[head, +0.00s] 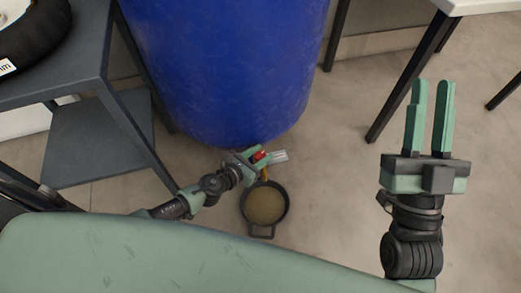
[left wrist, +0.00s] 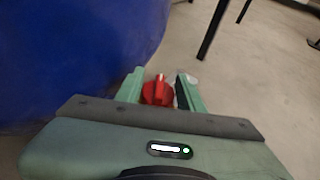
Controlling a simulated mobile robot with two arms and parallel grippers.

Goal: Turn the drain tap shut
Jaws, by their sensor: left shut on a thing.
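The drain tap has a red handle (head: 260,156) low at the front of the blue barrel (head: 225,65). My left gripper (head: 257,158) is at the tap, shut on the red handle. In the left wrist view the red handle (left wrist: 157,92) sits between the two green fingers of the left gripper (left wrist: 160,90). A yellowish-brown piece or stream shows just under the tap; I cannot tell which. A dark round pan (head: 264,205) with brownish liquid stands on the floor below. My right gripper (head: 431,115) is open and empty, off to the right, fingers pointing away.
A dark grey shelf stand (head: 100,135) with a black round object (head: 32,40) on top stands left of the barrel. A white-topped table (head: 485,5) with dark legs is at the upper right. The floor (head: 335,160) between the pan and my right arm is clear.

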